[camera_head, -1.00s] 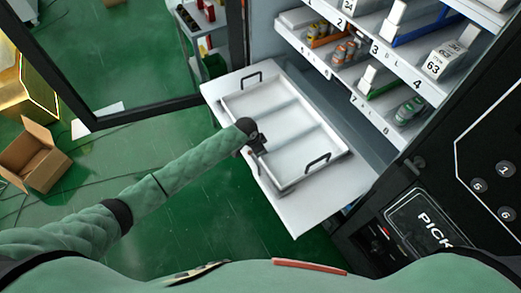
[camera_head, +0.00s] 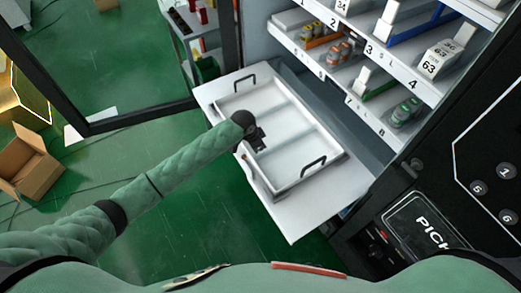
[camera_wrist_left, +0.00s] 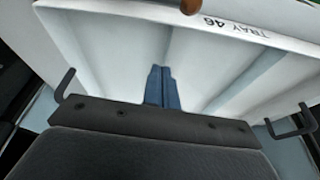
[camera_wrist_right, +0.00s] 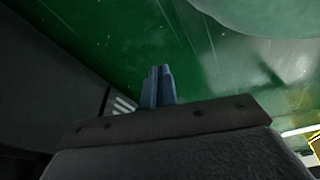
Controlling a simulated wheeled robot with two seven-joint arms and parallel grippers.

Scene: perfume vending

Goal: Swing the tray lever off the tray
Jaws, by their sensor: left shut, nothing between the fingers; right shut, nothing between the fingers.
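The white tray (camera_head: 291,184) with two black handles lies on a pulled-out white shelf in the head view. Its front wall, marked "TRAY 46" (camera_wrist_left: 235,28), shows in the left wrist view. A brown rounded knob (camera_wrist_left: 190,5), seemingly the tray lever's end, shows at that view's top edge, by the tray's front wall. The rest of the lever cannot be made out clearly. My left gripper (camera_head: 260,146) is over the front part of the tray; its blue fingers (camera_wrist_left: 160,84) are shut and empty. My right gripper (camera_wrist_right: 158,85) is shut and empty above the green floor, outside the head view.
The vending cabinet's shelves (camera_head: 395,75) with numbered labels and small goods rise behind the tray. A dark keypad panel (camera_head: 485,165) is at the right. An open door frame (camera_head: 150,112) stands at the left. A cardboard box (camera_head: 28,165) lies on the floor.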

